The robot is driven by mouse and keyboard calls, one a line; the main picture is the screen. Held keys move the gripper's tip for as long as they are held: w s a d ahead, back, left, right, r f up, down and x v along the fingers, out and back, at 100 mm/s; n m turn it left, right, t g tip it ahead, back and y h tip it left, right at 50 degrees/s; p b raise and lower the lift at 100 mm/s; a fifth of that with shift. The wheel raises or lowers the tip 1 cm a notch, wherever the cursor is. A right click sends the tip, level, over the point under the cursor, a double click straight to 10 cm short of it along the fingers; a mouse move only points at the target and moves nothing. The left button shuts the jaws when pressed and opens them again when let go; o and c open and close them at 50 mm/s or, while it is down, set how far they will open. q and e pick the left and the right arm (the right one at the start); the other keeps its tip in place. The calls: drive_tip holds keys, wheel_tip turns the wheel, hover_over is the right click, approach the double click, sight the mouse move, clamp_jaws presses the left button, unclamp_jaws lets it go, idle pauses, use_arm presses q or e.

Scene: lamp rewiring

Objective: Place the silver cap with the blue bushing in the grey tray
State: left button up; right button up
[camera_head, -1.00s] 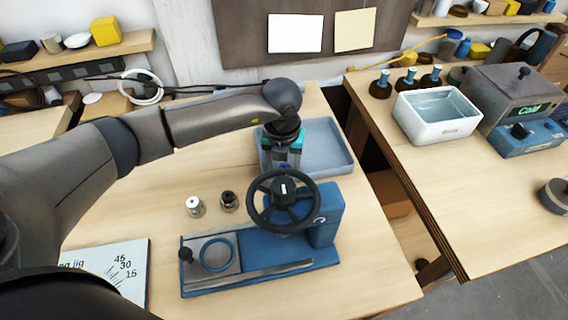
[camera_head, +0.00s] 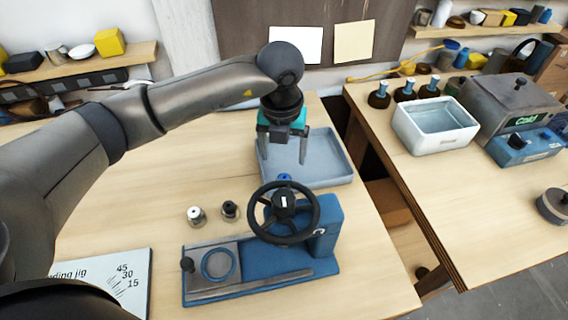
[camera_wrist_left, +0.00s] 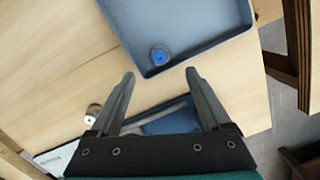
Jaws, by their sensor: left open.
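The silver cap with the blue bushing (camera_head: 285,178) sits inside the grey tray (camera_head: 335,174), near its front left corner. In the left wrist view the cap (camera_wrist_left: 160,55) shows its blue top inside the tray (camera_wrist_left: 196,50), close to the wall. My left gripper (camera_head: 283,160) is open and empty above that part of the tray; its spread fingers (camera_wrist_left: 160,76) are apart from the cap. Two other silver caps, one with a white top (camera_head: 196,215) and one with a black top (camera_head: 230,210), stand on the table. My right gripper is not in view.
A blue press with a black handwheel (camera_head: 285,213) stands just in front of the tray. A bending jig board (camera_head: 100,280) lies at the front left. A white water basin (camera_head: 436,130) and a grey-blue machine (camera_head: 512,100) stand on the right table, across a gap.

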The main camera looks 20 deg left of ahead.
use_arm(q)
drive_tip(key=shift+s+r, duration=0.2)
drive_tip(key=shift+r, duration=1.35)
